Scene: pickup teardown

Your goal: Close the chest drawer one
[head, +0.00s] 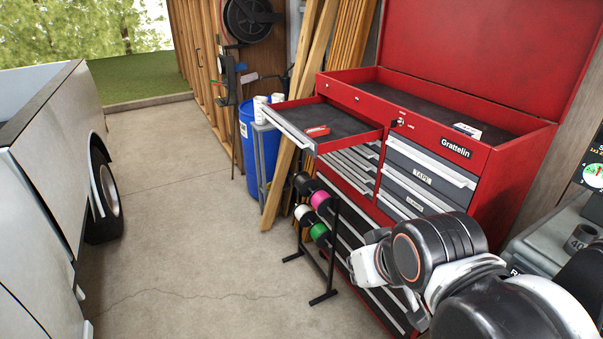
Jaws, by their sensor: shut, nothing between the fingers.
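The red tool chest (440,130) stands at the right with its lid raised. One wide upper-left drawer (345,142) is pulled far out toward the left, with a silver front edge and a dark liner. The other drawers, such as the one marked TAPE (425,178), look shut. My arm reaches in from the lower right, in front of the chest's lower drawers and apart from the open drawer in the picture. I cannot make out my gripper's fingers; the arm's links hide that end.
A pale pickup (50,180) stands at the left. The concrete floor (190,230) between is clear.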

